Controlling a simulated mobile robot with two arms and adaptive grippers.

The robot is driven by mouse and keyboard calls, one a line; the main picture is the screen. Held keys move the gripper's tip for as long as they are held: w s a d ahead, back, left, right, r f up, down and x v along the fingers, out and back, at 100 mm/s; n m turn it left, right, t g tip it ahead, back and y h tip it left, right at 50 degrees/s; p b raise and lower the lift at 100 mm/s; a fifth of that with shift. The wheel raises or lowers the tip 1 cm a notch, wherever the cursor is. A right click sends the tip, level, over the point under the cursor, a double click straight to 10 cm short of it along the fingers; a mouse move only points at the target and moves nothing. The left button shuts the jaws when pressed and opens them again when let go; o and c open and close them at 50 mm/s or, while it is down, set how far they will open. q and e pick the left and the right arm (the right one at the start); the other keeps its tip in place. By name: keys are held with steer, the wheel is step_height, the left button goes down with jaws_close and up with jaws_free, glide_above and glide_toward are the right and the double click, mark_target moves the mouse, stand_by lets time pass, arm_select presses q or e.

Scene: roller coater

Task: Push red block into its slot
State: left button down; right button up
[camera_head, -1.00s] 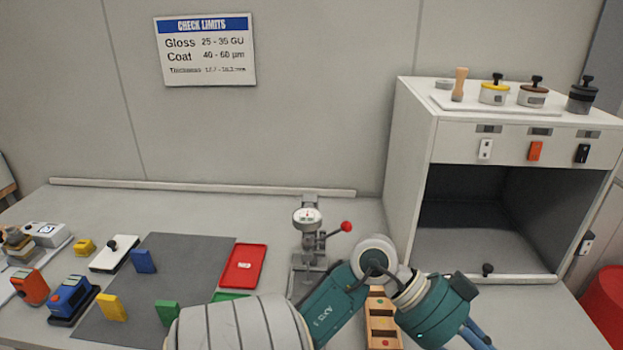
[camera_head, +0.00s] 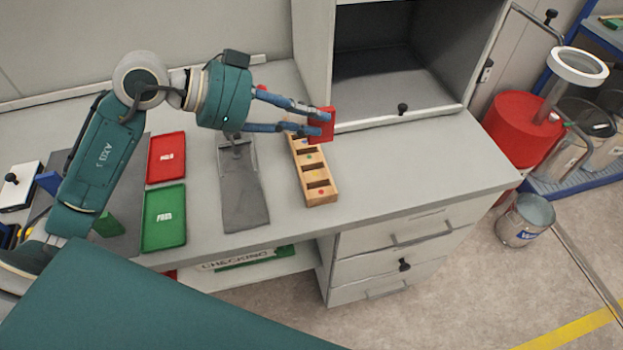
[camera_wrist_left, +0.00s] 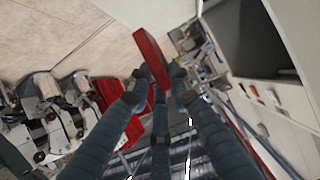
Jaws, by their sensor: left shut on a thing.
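My left gripper (camera_head: 322,124) is shut on the red block (camera_head: 322,123) and holds it at the far end of the wooden slotted rack. The left wrist view shows the block (camera_wrist_left: 151,58) between the fingertips (camera_wrist_left: 158,85). The wooden rack (camera_head: 320,196) lies on the bench with several slots marked by coloured dots; a red dot is at its near end. The block and fingers cover part of the rack's far end. I cannot tell whether the block touches the rack. My right gripper is not in view.
A red tray (camera_head: 166,158), a green tray (camera_head: 164,217) and a grey stand (camera_head: 243,190) lie left of the rack. The open cabinet (camera_head: 470,104) stands behind it. The bench top to the right (camera_head: 420,160) is clear. A paint can (camera_head: 525,220) is on the floor.

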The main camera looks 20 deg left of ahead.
arm_select(q)
step_height(320, 180, down, 17)
steer(key=shift+r, duration=0.2)
steer(key=shift+f, duration=0.1)
steer(key=shift+p, duration=0.3)
steer(key=c, duration=1.9)
jaws_free()
steer(key=shift+f, duration=0.15)
steer(key=shift+o, duration=0.2)
